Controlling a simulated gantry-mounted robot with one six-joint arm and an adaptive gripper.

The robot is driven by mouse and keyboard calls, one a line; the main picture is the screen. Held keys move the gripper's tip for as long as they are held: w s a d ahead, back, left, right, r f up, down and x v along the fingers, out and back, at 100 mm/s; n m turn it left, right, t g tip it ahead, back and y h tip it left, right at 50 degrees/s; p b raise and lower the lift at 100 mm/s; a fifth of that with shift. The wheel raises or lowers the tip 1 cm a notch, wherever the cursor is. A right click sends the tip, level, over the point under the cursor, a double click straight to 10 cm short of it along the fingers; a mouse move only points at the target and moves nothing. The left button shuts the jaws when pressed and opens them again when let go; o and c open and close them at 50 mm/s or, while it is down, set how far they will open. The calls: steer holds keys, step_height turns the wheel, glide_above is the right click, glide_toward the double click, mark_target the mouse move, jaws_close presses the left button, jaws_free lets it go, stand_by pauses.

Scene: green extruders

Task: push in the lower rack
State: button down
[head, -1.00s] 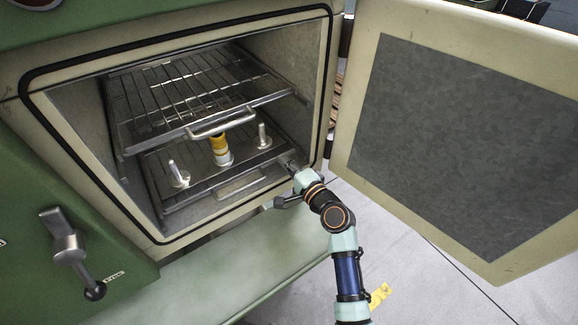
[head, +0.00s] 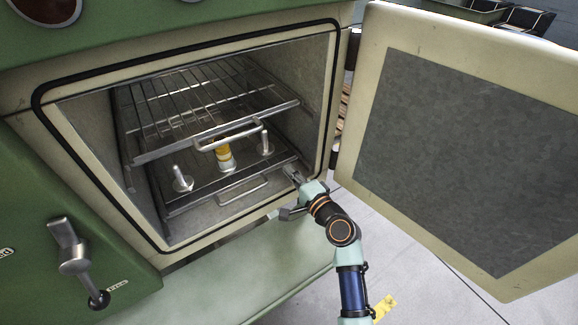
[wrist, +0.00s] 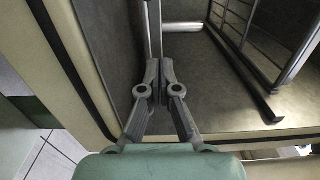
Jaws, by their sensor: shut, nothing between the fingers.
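The lower rack (head: 220,183) is a dark metal rack low inside the open green oven, with a front handle (head: 243,191). It seems to lie mostly inside the cavity. Two metal pegs and a yellow-and-white cylinder (head: 224,157) stand on it. My gripper (head: 291,171) is at the rack's front right corner, inside the opening. I cannot tell whether the fingertips touch the rack.
The upper rack (head: 205,97) sits above, with its handle (head: 227,135) at the front. The oven door (head: 372,95) stands open at the right. A lever (head: 78,265) is on the green front at the left. The cavity wall lies close beside my gripper.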

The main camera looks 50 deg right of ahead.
steer(key=p+v, duration=0.3)
steer(key=v, duration=0.9)
steer(key=shift+f, duration=0.15)
